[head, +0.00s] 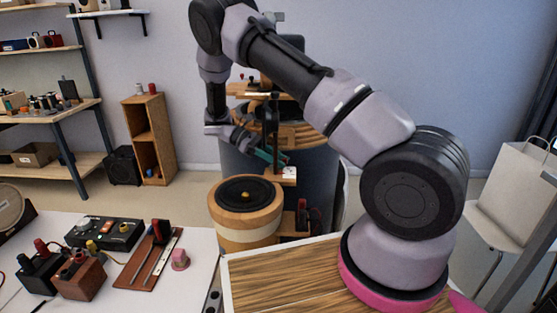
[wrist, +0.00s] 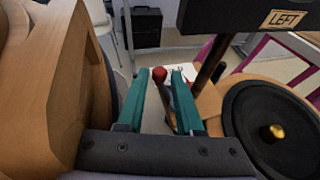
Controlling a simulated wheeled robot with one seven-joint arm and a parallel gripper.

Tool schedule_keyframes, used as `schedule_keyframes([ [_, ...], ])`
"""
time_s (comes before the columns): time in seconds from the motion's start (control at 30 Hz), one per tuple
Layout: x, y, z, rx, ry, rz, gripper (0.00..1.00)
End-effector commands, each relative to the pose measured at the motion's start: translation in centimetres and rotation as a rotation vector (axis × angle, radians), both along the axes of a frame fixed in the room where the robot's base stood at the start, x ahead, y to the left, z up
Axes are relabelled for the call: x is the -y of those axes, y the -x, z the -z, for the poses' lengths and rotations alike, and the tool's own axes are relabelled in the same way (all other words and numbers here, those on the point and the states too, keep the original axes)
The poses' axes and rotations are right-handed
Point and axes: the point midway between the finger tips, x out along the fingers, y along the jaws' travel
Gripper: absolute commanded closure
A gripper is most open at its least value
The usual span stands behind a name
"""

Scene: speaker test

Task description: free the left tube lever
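The lever (wrist: 168,112) in the wrist view is a thin stick with a red ball knob (wrist: 159,74). It stands slightly tilted between the two teal fingers of my gripper (wrist: 160,78), with a gap visible on each side. The gripper is open. A dark block with a tan plate reading LEFT (wrist: 285,18) is at the upper right of the wrist view. In the head view my gripper (head: 270,156) is beside the wooden stand, above and behind the round speaker (head: 246,197). The lever between the fingers cannot be made out there.
A black speaker cone with a brass centre (wrist: 272,132) is close on the right of the wrist view. A large curved wooden body (wrist: 55,75) is close on the left. In the head view, a white table (head: 195,265) holds several devices.

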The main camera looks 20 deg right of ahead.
Motion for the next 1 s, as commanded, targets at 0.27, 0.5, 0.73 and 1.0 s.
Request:
schedule_keyframes([
  [0.27, -0.3, -0.3, -0.1, 0.001, 0.000, -0.002, 0.65],
  [0.5, -3.2, -2.3, -1.5, 0.003, 0.000, -0.002, 0.65],
  [0.73, -6.5, -4.6, -3.2, 0.003, 0.001, -0.002, 0.65],
  [1.0, -8.1, -5.7, -4.1, 0.000, 0.000, -0.001, 0.65],
])
